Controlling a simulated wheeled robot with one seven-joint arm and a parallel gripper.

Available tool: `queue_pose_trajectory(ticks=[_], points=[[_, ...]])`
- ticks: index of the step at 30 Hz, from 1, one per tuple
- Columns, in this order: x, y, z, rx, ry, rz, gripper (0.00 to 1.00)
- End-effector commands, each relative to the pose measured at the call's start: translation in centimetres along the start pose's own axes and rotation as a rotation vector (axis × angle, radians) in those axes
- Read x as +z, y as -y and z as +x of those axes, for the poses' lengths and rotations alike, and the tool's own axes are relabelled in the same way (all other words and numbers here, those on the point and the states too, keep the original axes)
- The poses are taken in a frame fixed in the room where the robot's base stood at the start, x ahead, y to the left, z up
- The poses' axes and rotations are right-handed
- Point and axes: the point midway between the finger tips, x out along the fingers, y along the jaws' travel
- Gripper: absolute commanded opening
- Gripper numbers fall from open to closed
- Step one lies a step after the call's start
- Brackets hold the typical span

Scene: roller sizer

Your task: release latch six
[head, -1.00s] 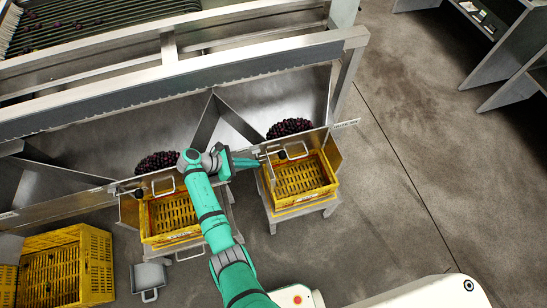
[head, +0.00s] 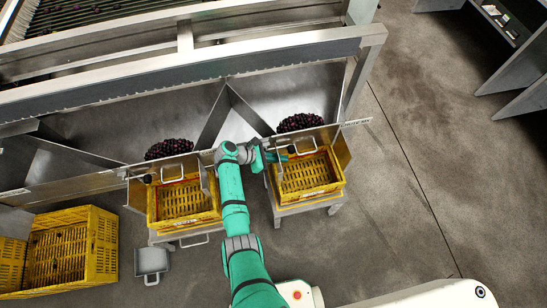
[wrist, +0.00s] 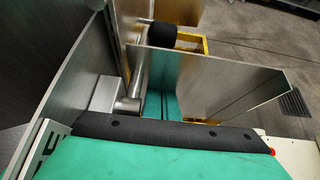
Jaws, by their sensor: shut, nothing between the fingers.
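The right chute gate has a latch with a black knob (head: 291,149), partly hidden in the head view. A black cylinder on a metal rod (wrist: 176,36), which looks like the same latch, shows at the top of the wrist view. My gripper (head: 281,158) is at the left side of this gate, close to the knob, above the right crate's back left corner. It is shut and empty. In the wrist view its teal fingers (wrist: 160,107) lie beside the rod and metal plates; I cannot tell whether they touch. No latch number is readable.
Yellow crates stand under the right chute (head: 309,176) and left chute (head: 183,205). Dark fruit is heaped behind the right gate (head: 299,122) and left gate (head: 168,149). Side plates flank the gates. A large yellow crate (head: 61,249) stands at lower left. Floor (head: 425,160) at right is clear.

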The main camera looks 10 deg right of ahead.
Motion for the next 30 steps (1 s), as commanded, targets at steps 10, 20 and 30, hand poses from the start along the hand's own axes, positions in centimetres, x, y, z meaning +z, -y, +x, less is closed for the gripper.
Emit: queue_pose_trajectory(ticks=[10,20,30], points=[[3.2,0.0,-1.2,0.001,0.0,0.001,0.0],[3.8,0.0,-1.5,0.0,0.0,-0.001,0.0],[4.0,0.1,-1.3,-0.005,0.024,0.002,0.0]])
